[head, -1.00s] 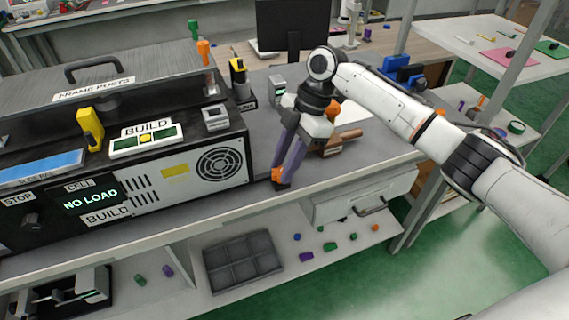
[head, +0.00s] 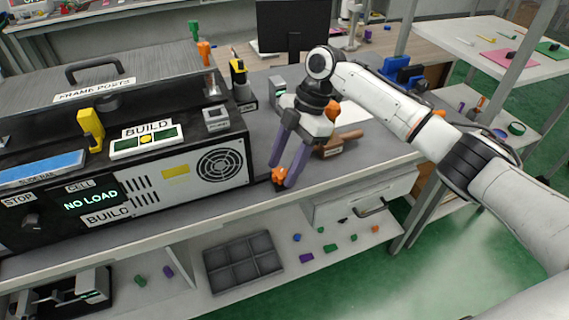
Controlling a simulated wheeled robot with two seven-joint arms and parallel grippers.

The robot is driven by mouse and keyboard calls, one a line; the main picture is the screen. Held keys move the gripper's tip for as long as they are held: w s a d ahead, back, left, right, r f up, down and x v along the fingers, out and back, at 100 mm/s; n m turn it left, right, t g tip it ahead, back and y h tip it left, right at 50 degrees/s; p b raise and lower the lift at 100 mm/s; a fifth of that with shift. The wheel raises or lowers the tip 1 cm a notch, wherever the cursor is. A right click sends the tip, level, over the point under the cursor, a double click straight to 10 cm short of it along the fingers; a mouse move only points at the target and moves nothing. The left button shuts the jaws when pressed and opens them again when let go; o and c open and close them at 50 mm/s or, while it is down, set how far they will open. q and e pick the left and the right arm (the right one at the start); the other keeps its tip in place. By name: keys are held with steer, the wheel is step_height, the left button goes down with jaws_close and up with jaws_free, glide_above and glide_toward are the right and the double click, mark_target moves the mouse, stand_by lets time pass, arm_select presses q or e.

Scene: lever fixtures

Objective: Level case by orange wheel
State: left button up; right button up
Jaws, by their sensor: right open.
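The case (head: 205,168) is a dark box with a light front panel, standing at the left of the bench. A level indicator (head: 146,141) with a yellow dot on a green bar sits on it, under a BUILD label. My right gripper (head: 281,172) points down over the bench, right of the case, with its two purple fingers apart. Small orange parts (head: 278,175) show at the fingertips; I cannot tell whether they belong to the fingers or to the orange wheel. I cannot make out the wheel for certain elsewhere. My left gripper is out of view.
A yellow lever (head: 90,128) and a grey switch box (head: 215,118) stand on the case. A wooden-handled tool (head: 333,147) lies behind my right gripper. A grey divided tray (head: 243,262) and several small coloured pieces lie on the lower shelf. The bench front left of the gripper is clear.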

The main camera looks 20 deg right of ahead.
steer(key=s+b+v, duration=0.1)
steer(key=v, duration=0.9)
steer(key=shift+w+r, duration=0.2)
steer(key=shift+w, duration=0.25)
